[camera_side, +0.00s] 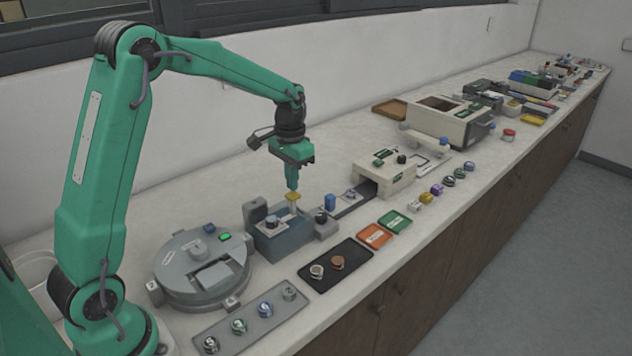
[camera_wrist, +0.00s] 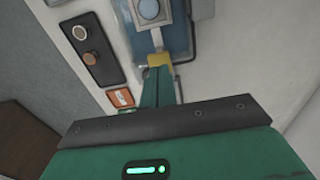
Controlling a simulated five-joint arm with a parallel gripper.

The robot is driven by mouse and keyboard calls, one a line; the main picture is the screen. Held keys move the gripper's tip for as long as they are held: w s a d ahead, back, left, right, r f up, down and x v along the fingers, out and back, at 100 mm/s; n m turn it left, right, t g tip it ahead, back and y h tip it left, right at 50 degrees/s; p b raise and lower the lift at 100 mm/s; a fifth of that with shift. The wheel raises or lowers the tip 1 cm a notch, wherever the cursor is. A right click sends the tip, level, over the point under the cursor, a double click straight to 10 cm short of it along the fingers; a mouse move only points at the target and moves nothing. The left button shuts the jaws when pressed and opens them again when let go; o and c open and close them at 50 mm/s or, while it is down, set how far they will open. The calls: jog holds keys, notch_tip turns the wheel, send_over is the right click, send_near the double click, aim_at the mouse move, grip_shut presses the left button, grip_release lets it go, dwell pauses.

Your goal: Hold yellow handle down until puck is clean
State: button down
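The yellow handle (camera_side: 293,197) stands up at the back of a blue-grey unit (camera_side: 283,242). My gripper (camera_side: 292,184) points straight down with its tips at the top of the handle. In the wrist view my gripper (camera_wrist: 158,74) has its green fingers together, and their tips meet or overlap the yellow handle (camera_wrist: 159,60). I cannot tell how hard they touch. A round pale-topped piece (camera_side: 270,223) sits on the unit and shows in the wrist view (camera_wrist: 149,9); I cannot tell if it is the puck or how clean it is.
A round grey machine (camera_side: 203,280) with a green light stands to the left. A black tray (camera_side: 335,265) holds a silver and a copper puck. A grey strip (camera_side: 250,325) holds several pucks. Orange (camera_side: 374,236) and green (camera_side: 394,222) trays lie to the right.

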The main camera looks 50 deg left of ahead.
jog(key=shift+r, duration=0.15)
jog(key=shift+r, duration=2.3)
jog(key=shift+r, duration=0.1)
jog(key=shift+s+d+r, duration=0.1)
jog(key=shift+s+r, duration=0.05)
jog(key=s+d+r+t, duration=0.3)
jog(key=s+d+r, duration=0.3)
jog(key=s, duration=0.4)
jog(key=s+d+t, duration=0.2)
jog(key=s+d, duration=0.1)
jog(key=s, duration=1)
jog(key=shift+s+d+f+t, duration=0.15)
jog(key=shift+s+f+t, duration=0.05)
jog(key=shift+s+t, duration=0.1)
